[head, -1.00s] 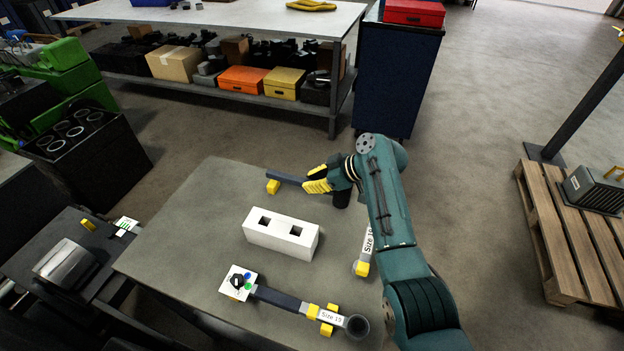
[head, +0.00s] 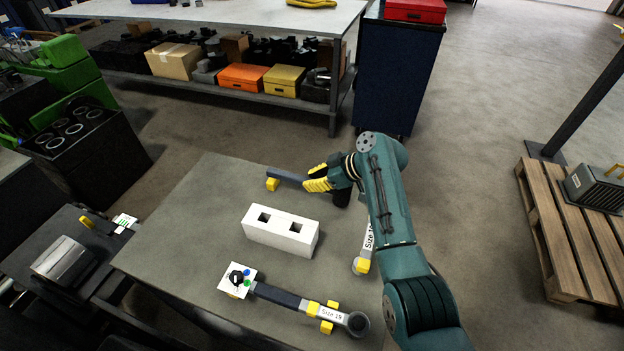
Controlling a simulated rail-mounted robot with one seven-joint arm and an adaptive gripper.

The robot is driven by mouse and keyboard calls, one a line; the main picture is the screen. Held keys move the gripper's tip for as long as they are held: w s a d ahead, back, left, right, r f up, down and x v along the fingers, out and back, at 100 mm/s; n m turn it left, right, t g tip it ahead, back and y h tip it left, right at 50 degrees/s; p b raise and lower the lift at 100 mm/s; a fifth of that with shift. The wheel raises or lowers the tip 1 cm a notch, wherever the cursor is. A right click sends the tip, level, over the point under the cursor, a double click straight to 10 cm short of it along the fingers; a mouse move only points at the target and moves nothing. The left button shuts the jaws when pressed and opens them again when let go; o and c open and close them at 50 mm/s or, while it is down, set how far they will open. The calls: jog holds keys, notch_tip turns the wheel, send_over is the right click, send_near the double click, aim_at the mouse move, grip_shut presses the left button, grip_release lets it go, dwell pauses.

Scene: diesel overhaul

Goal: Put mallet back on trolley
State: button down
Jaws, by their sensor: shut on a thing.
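The mallet has a dark blue-grey handle (head: 286,176) pointing left at the far edge of the trolley. A black part by my fingers (head: 342,197) looks like its head, partly hidden by my gripper. My gripper (head: 318,182), with yellow fingers, is shut on the mallet. The handle's left end is over or on a small yellow block (head: 272,184); I cannot tell if they touch. The trolley (head: 205,225) has a flat grey top. I cannot tell whether the mallet's weight rests on it.
A pallet (head: 562,230) stands right.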

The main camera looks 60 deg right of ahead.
jog(key=shift+f, duration=0.35)
jog(key=c, duration=1)
grip_release()
jog(key=shift+c, duration=0.2)
jog(key=shift+f, duration=0.2)
jog(key=v, duration=1.2)
jog(key=shift+d+r, duration=0.1)
jog(key=shift+r, duration=0.05)
